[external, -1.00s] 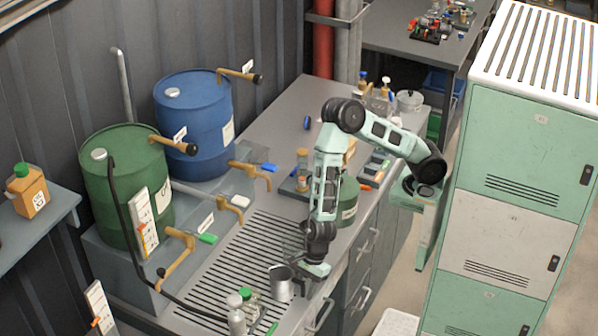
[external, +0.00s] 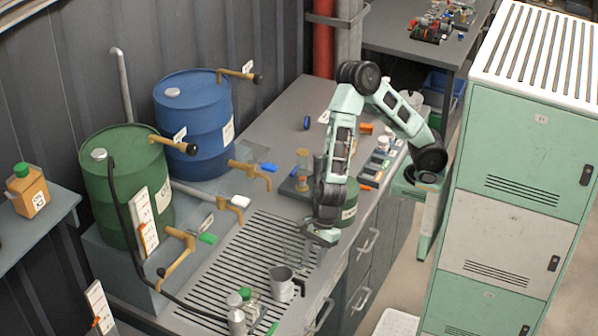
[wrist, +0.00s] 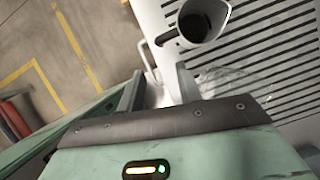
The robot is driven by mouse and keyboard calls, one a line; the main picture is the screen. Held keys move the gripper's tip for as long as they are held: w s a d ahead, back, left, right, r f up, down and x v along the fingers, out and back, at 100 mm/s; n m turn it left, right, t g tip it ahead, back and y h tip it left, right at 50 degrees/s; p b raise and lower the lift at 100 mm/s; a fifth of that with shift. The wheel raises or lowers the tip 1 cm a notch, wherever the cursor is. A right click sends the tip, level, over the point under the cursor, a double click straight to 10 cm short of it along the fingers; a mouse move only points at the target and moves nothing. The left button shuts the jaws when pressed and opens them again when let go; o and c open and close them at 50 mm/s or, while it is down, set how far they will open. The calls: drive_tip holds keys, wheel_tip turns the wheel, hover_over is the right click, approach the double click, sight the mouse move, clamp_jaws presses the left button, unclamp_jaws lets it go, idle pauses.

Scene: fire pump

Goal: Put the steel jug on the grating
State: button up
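The steel jug (external: 281,285) stands upright at the right edge of the slotted grating (external: 238,262), its dark handle pointing right. In the wrist view the jug (wrist: 203,20) is at the top, its mouth facing the camera, beside the grating slats (wrist: 275,45). Whether its whole base is on the slats I cannot tell. My gripper (external: 322,238) is behind and right of the jug, apart from it. In the wrist view the gripper's (wrist: 158,88) two fingers are spread with nothing held between them.
A grey bottle (external: 236,316) and a green-capped bottle (external: 250,298) stand left of the jug. The grating's middle is mostly clear.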

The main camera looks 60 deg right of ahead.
drive_tip(key=w+d+r+m, duration=0.1)
drive_tip(key=d+m, duration=0.1)
drive_tip(key=m, duration=0.1)
drive_tip(key=w+d+r+m+t+h, duration=0.1)
drive_tip(key=d+m, duration=0.2)
drive_tip(key=m, duration=0.1)
drive_tip(key=w+d+r+m+h, duration=0.1)
drive_tip(key=d+m, duration=0.2)
drive_tip(key=m, duration=0.1)
drive_tip(key=shift+w, duration=0.1)
drive_tip(key=s+d+r+m, duration=0.2)
drive_tip(key=d+m, duration=0.3)
drive_tip(key=m, duration=0.6)
drive_tip(key=s+d+r+m+g+h, duration=0.1)
drive_tip(key=s+d+r+m, duration=0.1)
drive_tip(key=d+m, duration=0.4)
drive_tip(key=s+d+r+m, duration=0.2)
drive_tip(key=d+m, duration=0.4)
drive_tip(key=m, duration=1)
drive_tip(key=shift+s+d+r+g+h, duration=0.15)
drive_tip(key=shift+d+r+g+h, duration=0.2)
drive_tip(key=shift+r, duration=0.3)
drive_tip(key=shift+a, duration=0.1)
wheel_tip(320, 180, down, 18)
drive_tip(key=b, duration=1.7)
drive_tip(key=shift+b, duration=0.4)
drive_tip(key=shift+r, duration=0.1)
